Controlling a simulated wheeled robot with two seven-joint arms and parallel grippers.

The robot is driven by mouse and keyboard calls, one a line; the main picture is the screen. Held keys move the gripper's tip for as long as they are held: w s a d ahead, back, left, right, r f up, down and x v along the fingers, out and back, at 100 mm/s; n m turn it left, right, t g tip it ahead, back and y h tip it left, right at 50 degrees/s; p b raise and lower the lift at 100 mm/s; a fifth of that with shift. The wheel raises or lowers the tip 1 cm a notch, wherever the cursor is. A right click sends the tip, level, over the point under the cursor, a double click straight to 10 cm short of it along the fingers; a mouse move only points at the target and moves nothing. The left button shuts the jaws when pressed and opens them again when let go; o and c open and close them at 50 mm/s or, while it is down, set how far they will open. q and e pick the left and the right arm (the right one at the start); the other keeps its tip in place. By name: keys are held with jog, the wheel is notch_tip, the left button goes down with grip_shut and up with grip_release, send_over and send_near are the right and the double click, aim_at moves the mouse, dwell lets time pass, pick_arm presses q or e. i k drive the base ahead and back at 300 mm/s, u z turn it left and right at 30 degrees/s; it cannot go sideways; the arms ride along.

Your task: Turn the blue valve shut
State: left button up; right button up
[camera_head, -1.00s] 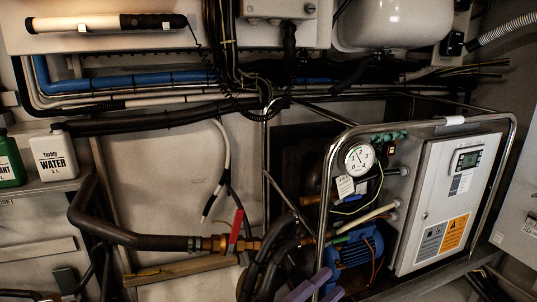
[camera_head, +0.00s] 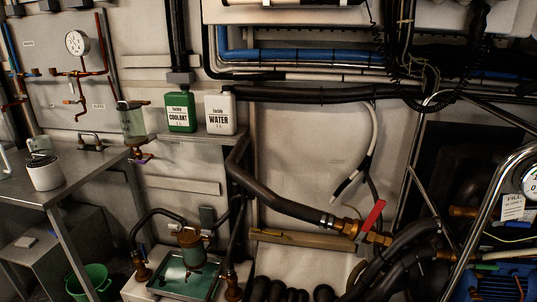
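I cannot make out a blue valve for certain. A valve with a red lever (camera_head: 374,214) sits on a brass fitting (camera_head: 347,226) at the end of a thick black hose; the lever slants up to the right. At the far left, a thin blue pipe (camera_head: 13,50) runs down the wall panel near copper pipes (camera_head: 103,45); any handle there is too small to tell. Neither of my grippers is in view.
A pressure gauge (camera_head: 77,42) is on the left panel. Green coolant (camera_head: 180,112) and white water (camera_head: 220,114) bottles stand on a shelf. A bench (camera_head: 70,180) holds a white tub (camera_head: 44,173). A green bucket (camera_head: 88,282) is below. Hoses crowd the lower right.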

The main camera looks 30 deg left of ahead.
aim_at(143, 247)
jog(key=u, duration=0.5)
jog(key=k, duration=0.6)
jog(key=u, duration=1.15)
jog(key=i, duration=0.7)
jog(key=u, duration=0.5)
jog(key=i, duration=1.35)
jog(key=z, duration=0.5)
